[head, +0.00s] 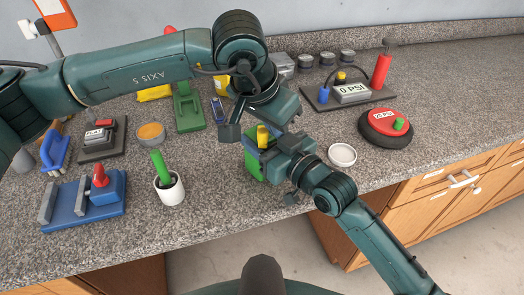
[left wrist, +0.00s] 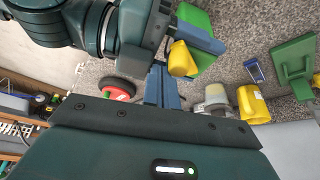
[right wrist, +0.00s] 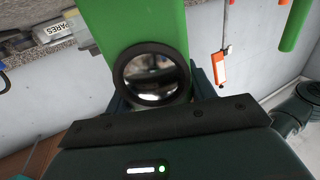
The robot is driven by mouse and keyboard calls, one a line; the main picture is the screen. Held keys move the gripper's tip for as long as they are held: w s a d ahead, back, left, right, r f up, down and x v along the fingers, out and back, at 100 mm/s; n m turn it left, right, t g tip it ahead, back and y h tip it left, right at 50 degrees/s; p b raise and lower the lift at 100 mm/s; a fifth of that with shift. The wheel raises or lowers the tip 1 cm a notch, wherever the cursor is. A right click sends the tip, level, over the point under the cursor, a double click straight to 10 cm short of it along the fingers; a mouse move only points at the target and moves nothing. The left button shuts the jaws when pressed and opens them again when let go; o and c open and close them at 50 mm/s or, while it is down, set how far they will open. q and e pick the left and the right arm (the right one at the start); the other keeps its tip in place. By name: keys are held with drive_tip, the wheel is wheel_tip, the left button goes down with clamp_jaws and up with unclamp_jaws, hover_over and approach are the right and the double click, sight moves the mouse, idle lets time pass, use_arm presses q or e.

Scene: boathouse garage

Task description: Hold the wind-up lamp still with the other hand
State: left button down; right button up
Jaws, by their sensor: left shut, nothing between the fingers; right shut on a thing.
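The wind-up lamp is a green block (head: 254,166) with a yellow crank knob (head: 263,137), near the middle of the counter in the head view. In the right wrist view its green body (right wrist: 145,20) and round, dark-rimmed lens (right wrist: 151,75) fill the space between the fingers. My right gripper (head: 272,160) is shut on the lamp. My left gripper (left wrist: 163,86) is shut and empty, close beside the yellow knob (left wrist: 182,60) in the left wrist view. I cannot tell whether it touches the knob. The grippers hide part of the lamp.
A white cup (head: 170,190) with a green handle, a blue clamp-like tool (head: 85,198) and an orange-topped tin (head: 150,133) stand left. A white lid (head: 342,155) and a red round gauge (head: 387,127) lie right. Bare counter (head: 225,215) shows in front.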

sight(258, 136)
use_arm(q)
drive_tip(key=shift+s+a, duration=0.5)
drive_tip(key=shift+a, duration=0.25)
drive_tip(key=shift+a, duration=0.1)
drive_tip(key=shift+s+a, duration=0.1)
drive_tip(key=shift+a, duration=0.8)
drive_tip(key=shift+w+a, duration=0.15)
drive_tip(key=shift+a, duration=0.35)
drive_tip(key=shift+w+a, duration=0.15)
drive_tip(key=shift+a, duration=0.35)
